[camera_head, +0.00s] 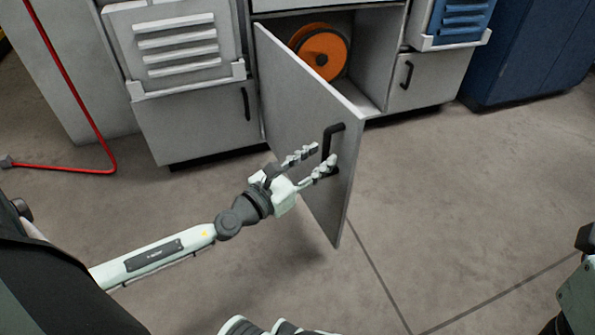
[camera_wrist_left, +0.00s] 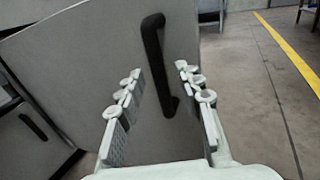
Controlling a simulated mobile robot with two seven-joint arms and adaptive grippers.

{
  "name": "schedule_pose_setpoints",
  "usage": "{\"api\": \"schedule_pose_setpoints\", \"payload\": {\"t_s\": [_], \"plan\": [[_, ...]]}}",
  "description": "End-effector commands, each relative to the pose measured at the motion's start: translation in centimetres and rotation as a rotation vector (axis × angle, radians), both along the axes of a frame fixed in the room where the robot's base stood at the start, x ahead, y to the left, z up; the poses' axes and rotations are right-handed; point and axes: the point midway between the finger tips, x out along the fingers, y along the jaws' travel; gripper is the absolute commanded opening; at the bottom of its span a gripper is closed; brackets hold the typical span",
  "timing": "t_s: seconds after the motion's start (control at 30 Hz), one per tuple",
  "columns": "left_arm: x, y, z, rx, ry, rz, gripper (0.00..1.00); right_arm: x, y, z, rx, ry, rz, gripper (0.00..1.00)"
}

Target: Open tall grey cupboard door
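The grey cupboard door (camera_head: 300,115) stands swung well open in the head view, hinged at its left edge. Its black bar handle (camera_head: 328,140) is near the free edge. My left gripper (camera_head: 312,162) is open in front of the door at the handle. In the left wrist view the handle (camera_wrist_left: 155,60) shows upright between and beyond the two spread fingers (camera_wrist_left: 160,92), with gaps on both sides; I cannot tell any contact. The door face (camera_wrist_left: 90,50) fills much of that view. My right arm shows only partly at the right edge of the head view; its fingers are out of view.
An orange reel (camera_head: 322,52) stands inside the open cupboard. Closed grey doors (camera_head: 200,125) and (camera_head: 430,78) flank it. A blue cabinet (camera_head: 530,50) stands at the right. A red hose (camera_head: 62,75) hangs at the left. The floor (camera_head: 450,200) right of the door is clear.

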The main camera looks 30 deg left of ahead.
Motion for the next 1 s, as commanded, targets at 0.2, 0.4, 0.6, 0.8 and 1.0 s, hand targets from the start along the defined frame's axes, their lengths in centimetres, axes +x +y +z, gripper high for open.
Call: {"api": "schedule_pose_setpoints", "payload": {"t_s": [0.2,0.4,0.6,0.8,1.0], "plan": [[-4.8,1.1,-0.2,0.005,0.006,-0.006,0.36,0.0,0.0,0.0,0.001,0.0,0.0,0.51],[-7.6,1.8,-0.1,0.002,0.004,-0.005,0.36,0.0,0.0,0.0,0.002,0.001,0.0,0.51],[-8.4,2.0,0.0,-0.001,0.0,-0.005,0.36,0.0,0.0,0.0,0.002,0.001,0.0,0.51],[-8.4,2.0,0.0,-0.001,0.0,-0.004,0.36,0.0,0.0,0.0,0.002,0.001,0.0,0.51],[-8.4,2.0,0.0,-0.001,0.0,-0.004,0.36,0.0,0.0,0.0,0.002,0.001,0.001,0.51]]}}
